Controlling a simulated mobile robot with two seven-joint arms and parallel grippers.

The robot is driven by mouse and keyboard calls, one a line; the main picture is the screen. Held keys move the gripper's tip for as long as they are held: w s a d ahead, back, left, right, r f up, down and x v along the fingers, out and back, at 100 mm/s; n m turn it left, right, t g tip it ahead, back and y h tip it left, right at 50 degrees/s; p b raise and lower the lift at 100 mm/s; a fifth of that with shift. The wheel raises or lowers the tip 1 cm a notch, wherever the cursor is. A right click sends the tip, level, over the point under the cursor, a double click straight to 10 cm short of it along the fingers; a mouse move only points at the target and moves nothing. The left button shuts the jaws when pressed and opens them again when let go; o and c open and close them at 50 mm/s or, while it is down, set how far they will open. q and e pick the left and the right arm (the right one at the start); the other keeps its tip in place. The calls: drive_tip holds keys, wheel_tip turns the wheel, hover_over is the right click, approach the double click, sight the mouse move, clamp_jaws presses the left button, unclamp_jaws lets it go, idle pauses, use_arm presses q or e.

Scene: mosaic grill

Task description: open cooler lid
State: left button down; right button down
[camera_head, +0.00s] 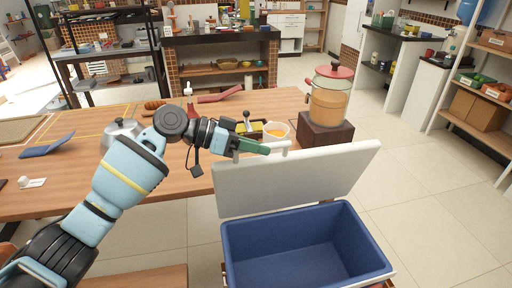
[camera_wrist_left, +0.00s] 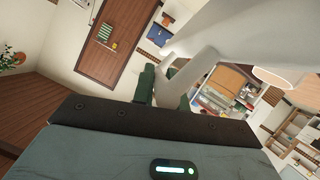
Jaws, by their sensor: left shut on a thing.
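The cooler (camera_head: 300,249) has a blue inside, which looks empty, and stands in front of the table's right end. Its white lid (camera_head: 294,185) is raised and tilted back steeply. My left gripper (camera_head: 283,150) is at the lid's upper left edge, shut on the lid's white handle. In the left wrist view the green fingers (camera_wrist_left: 165,85) sit around the white handle (camera_wrist_left: 197,72), with the white lid close beyond. My right gripper is not in view.
Tiled floor to the right of the cooler (camera_head: 440,200) is clear.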

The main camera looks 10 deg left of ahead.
use_arm(q)
drive_tip(key=shift+f, duration=0.15)
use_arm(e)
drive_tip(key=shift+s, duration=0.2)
use_arm(q)
drive_tip(key=c, duration=1.4)
unclamp_jaws()
drive_tip(key=v, duration=0.6)
drive_tip(key=shift+s+a+b, duration=0.1)
drive_tip(key=shift+a+b, duration=0.05)
drive_tip(key=shift+b, duration=0.25)
drive_tip(key=shift+v, duration=0.75)
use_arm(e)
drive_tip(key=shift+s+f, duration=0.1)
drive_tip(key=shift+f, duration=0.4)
use_arm(q)
drive_tip(key=shift+a, duration=0.1)
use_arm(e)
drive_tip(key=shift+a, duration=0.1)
